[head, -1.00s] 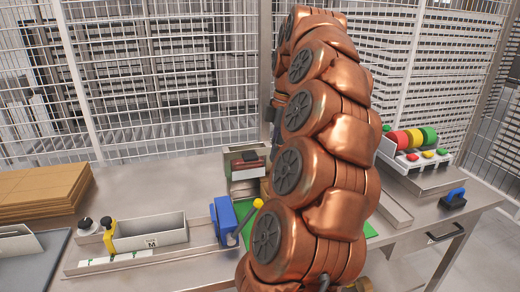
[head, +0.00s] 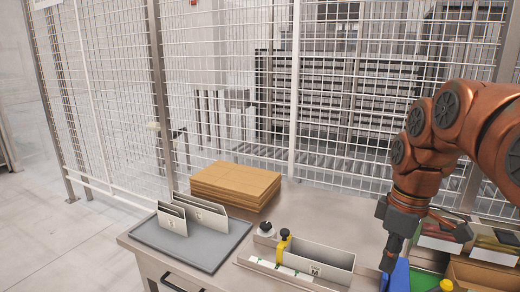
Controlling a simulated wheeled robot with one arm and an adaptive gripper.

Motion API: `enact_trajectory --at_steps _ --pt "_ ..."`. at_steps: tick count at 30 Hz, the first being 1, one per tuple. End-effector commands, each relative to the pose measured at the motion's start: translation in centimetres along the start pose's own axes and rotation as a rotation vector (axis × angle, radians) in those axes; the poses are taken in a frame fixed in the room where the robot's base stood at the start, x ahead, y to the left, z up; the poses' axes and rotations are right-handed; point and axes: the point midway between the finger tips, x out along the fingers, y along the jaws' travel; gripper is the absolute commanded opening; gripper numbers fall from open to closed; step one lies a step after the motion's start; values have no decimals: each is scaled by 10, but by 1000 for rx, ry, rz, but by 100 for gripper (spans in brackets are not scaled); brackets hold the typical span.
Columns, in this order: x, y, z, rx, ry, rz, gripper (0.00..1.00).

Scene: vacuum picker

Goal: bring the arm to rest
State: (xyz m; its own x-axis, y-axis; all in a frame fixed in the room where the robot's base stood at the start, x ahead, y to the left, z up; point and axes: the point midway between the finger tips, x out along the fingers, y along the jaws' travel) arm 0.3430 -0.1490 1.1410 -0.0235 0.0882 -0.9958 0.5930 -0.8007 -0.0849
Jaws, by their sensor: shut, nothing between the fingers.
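My copper-coloured arm (head: 440,130) reaches in from the right edge in the head view and bends down over the right part of the metal table. My dark gripper (head: 388,262) hangs at its end, pointing down, just right of the long grey bin and beside a blue block (head: 398,274). It looks shut, with nothing seen in it. I cannot tell whether its tips touch the blue block.
A long grey bin (head: 335,262) with a yellow-and-black handle (head: 283,248) stands left of the gripper. Stacked brown boards (head: 235,183) and a grey tray (head: 190,248) with upright plates lie further left. Open boxes (head: 485,272) stand right. Wire fencing closes the back.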

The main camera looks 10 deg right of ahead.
Motion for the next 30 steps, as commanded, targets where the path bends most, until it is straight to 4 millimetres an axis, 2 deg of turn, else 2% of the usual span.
enact_trajectory --at_steps 1,8,13,18,24,30 --pt "9 -18 -5 18 -16 -3 0" --pt "52 -85 -15 168 -65 0 0" --pt "86 -130 -6 306 -101 9 0" --pt "120 -167 12 459 -131 23 0" --pt "147 -192 33 597 -155 38 0" --pt "154 -198 39 640 -157 43 0"
